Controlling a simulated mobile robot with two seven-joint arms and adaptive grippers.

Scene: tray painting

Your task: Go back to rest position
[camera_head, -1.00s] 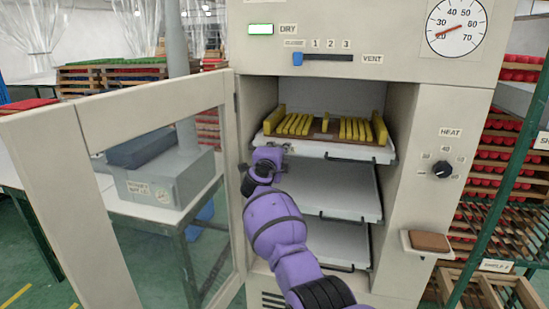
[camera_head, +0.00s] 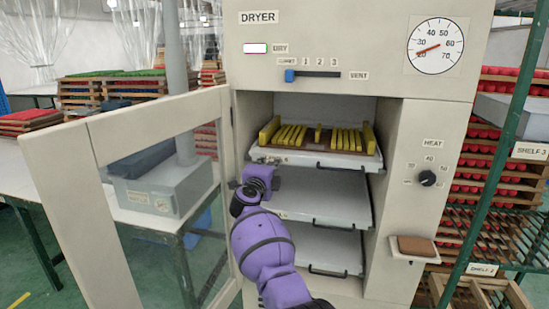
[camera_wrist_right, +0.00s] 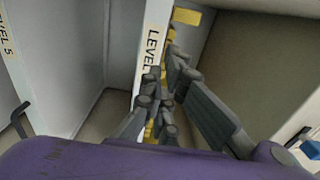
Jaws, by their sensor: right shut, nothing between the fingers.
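My right gripper (camera_head: 264,163) is shut and empty, at the left front corner of the top tray (camera_head: 318,159) in the open dryer (camera_head: 360,60). Whether it touches the tray cannot be told. The tray carries a brown board with several yellow pieces (camera_head: 290,134) standing in rows. In the right wrist view the dark fingers (camera_wrist_right: 163,98) are close together in front of a tray edge labelled LEVEL (camera_wrist_right: 153,45), with bits of yellow behind them. My left gripper is not in view.
The dryer door (camera_head: 70,190) stands open at the left. Two more trays (camera_head: 318,250) sit below the top one. At the right are a heat knob (camera_head: 427,178), a small ledge with a brown block (camera_head: 416,245) and a green-framed shelf rack (camera_head: 500,150).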

